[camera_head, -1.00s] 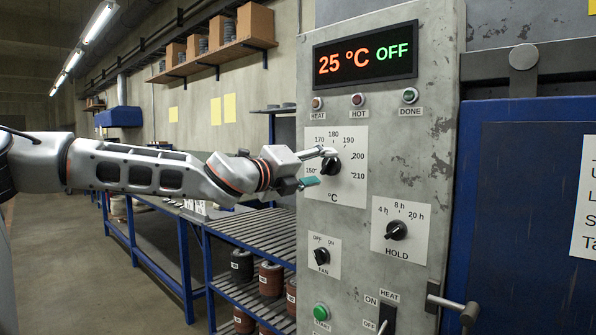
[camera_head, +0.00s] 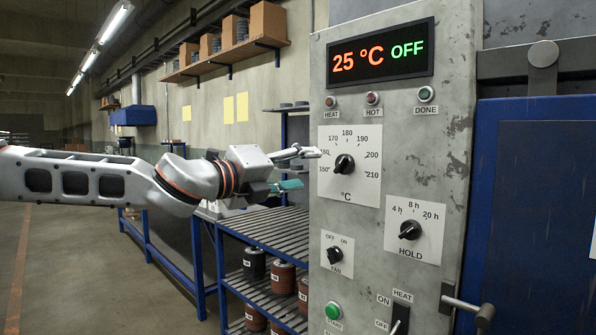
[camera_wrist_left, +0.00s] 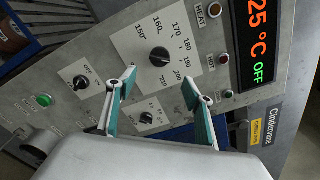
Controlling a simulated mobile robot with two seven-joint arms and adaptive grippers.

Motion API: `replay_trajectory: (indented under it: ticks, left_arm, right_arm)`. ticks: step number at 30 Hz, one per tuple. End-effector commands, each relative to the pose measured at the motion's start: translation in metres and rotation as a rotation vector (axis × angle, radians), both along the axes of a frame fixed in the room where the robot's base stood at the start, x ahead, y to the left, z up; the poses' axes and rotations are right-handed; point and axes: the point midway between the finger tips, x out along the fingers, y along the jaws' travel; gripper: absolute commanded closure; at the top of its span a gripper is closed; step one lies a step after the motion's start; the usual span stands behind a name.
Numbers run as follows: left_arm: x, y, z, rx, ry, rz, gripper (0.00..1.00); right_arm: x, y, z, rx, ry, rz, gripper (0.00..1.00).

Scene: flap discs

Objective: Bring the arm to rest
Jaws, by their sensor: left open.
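My left gripper (camera_head: 298,170) is open and empty in the head view, just left of the control panel (camera_head: 440,130) and apart from it. Its arm reaches in from the left, level with the temperature dial (camera_head: 344,164). In the left wrist view the two teal-padded fingers (camera_wrist_left: 158,100) are spread apart with nothing between them. The temperature dial (camera_wrist_left: 163,54) shows beyond the fingertips there. My right gripper is not in view.
A slatted blue-framed rack (camera_head: 270,228) with several spools stands below the arm. The hold dial (camera_head: 410,230), fan switch (camera_head: 334,255) and door handle (camera_head: 466,308) stick out at the right. The display (camera_head: 380,54) reads 25 °C OFF. Open floor (camera_head: 90,270) lies at left.

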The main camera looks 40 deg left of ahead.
Motion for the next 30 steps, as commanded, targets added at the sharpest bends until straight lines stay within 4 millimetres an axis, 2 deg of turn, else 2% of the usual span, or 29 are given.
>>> replay_trajectory:
  ticks: [23, 26, 29, 30]
  left_arm:
    - [-0.004, 0.001, -0.002, -0.006, 0.002, -0.001, 0.48]
    - [0.002, 0.000, -0.014, -0.039, 0.018, -0.014, 0.48]
    - [0.014, -0.001, -0.044, -0.119, 0.055, -0.042, 0.48]
    - [0.020, -0.002, -0.060, -0.162, 0.073, -0.053, 0.48]
  right_arm:
    - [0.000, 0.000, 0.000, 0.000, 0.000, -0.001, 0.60]
    - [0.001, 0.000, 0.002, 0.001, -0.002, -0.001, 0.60]
    - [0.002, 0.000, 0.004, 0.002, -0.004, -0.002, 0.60]
    - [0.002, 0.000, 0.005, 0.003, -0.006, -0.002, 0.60]
